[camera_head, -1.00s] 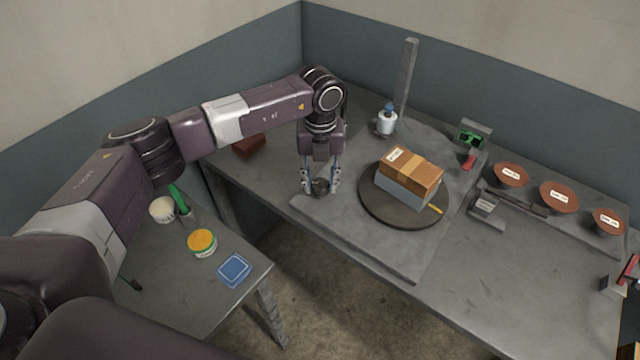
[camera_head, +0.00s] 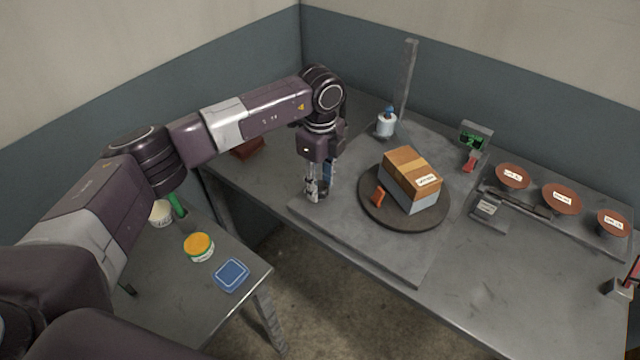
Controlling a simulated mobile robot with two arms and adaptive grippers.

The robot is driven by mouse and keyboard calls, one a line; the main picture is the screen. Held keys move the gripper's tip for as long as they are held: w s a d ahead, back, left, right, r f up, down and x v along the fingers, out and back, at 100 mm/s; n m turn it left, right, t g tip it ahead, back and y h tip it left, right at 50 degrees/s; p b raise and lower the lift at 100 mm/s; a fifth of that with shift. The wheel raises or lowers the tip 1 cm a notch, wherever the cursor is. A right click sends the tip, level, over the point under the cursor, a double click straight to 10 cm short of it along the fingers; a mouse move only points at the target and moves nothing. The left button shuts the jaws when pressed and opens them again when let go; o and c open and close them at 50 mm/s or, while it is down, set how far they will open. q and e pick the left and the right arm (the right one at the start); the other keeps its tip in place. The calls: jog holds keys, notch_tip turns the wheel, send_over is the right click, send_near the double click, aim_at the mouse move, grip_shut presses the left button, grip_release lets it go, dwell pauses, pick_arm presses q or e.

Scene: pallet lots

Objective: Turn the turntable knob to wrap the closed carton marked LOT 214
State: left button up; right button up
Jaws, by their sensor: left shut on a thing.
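The closed carton (camera_head: 402,163) is brown with a tan tape strip and a white label, too small to read, at its right front. Its lower sides are pale grey. It sits on the dark round turntable (camera_head: 432,219), with a small orange piece (camera_head: 379,196) beside it at the left front. My right gripper is not in view.
A grey post (camera_head: 406,80) and a white-and-blue bottle (camera_head: 386,123) stand behind. A green-screened device (camera_head: 474,137) and several brown labelled discs (camera_head: 561,198) are at the right. A yellow-lidded jar (camera_head: 199,247) and blue box (camera_head: 232,274) lie on the lower side table.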

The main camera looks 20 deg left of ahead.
aim_at(321, 186)
pick_arm(q)
jog(key=shift+n, duration=1.4)
jog(key=shift+w, duration=0.1)
jog(key=o, duration=1.2)
jog(key=shift+c, duration=0.2)
jog(key=shift+r, duration=0.1)
notch_tip(321, 186, up, 12)
